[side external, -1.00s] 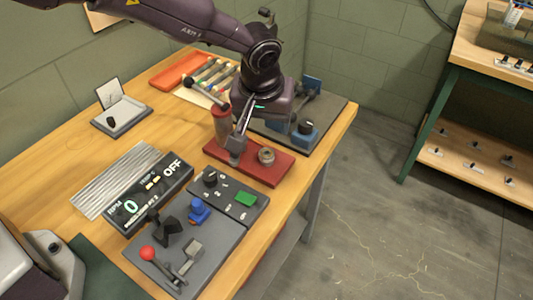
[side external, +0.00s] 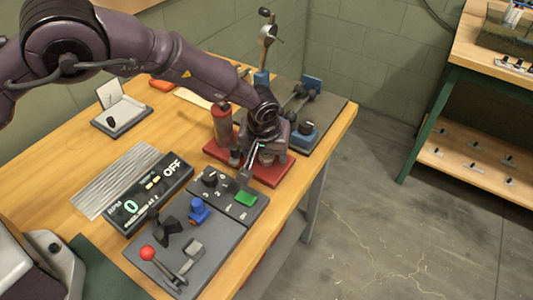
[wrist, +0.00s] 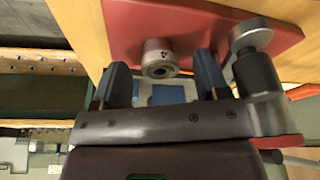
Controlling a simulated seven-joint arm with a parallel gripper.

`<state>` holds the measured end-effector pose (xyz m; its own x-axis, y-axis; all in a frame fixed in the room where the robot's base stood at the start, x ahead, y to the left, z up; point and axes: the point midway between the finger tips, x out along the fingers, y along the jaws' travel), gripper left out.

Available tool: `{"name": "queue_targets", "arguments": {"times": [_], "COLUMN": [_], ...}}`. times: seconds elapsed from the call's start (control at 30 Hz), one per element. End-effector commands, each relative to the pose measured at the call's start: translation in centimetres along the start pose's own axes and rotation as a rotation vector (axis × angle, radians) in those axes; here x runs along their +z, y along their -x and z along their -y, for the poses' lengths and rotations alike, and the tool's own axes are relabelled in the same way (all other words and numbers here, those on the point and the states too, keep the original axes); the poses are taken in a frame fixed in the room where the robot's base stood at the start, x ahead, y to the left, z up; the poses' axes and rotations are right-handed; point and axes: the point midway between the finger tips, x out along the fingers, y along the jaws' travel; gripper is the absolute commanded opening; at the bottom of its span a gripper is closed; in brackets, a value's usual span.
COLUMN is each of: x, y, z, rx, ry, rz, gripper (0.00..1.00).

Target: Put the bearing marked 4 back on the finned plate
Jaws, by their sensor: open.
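The bearing (wrist: 158,56) is a short grey metal ring with a dark mark that looks like a 4. It stands on the red base (side external: 221,157), which also shows in the wrist view (wrist: 122,30). My gripper (wrist: 163,76) is open, with one finger on each side of the bearing's near end in that picture; I cannot tell whether they touch it. In the side view my gripper (side external: 256,164) is low over the right part of the red base and mostly hides the bearing. The finned plate (side external: 117,179) is a silver ribbed plate lying flat at the left of the bench, with no bearing visible on it.
A red cylinder (side external: 221,125) and a short grey post (side external: 235,156) stand on the red base close to my gripper. Bare wood (side external: 60,198) lies left of the plate.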

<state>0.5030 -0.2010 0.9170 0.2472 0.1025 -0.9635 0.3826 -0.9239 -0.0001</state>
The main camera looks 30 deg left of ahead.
Motion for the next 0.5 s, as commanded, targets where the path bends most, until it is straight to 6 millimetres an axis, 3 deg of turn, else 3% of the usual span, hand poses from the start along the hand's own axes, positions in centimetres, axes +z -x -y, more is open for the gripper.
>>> {"name": "queue_targets", "arguments": {"times": [0.2, 0.4, 0.5], "x": [-0.01, -0.01, -0.02], "y": [-0.04, -0.02, -0.01], "z": [-0.01, -0.01, -0.02], "rx": [0.001, 0.000, 0.001], "ry": [0.000, 0.000, 0.000], "rz": [0.000, 0.000, 0.000], "gripper": [0.66, 0.20, 0.10]}}
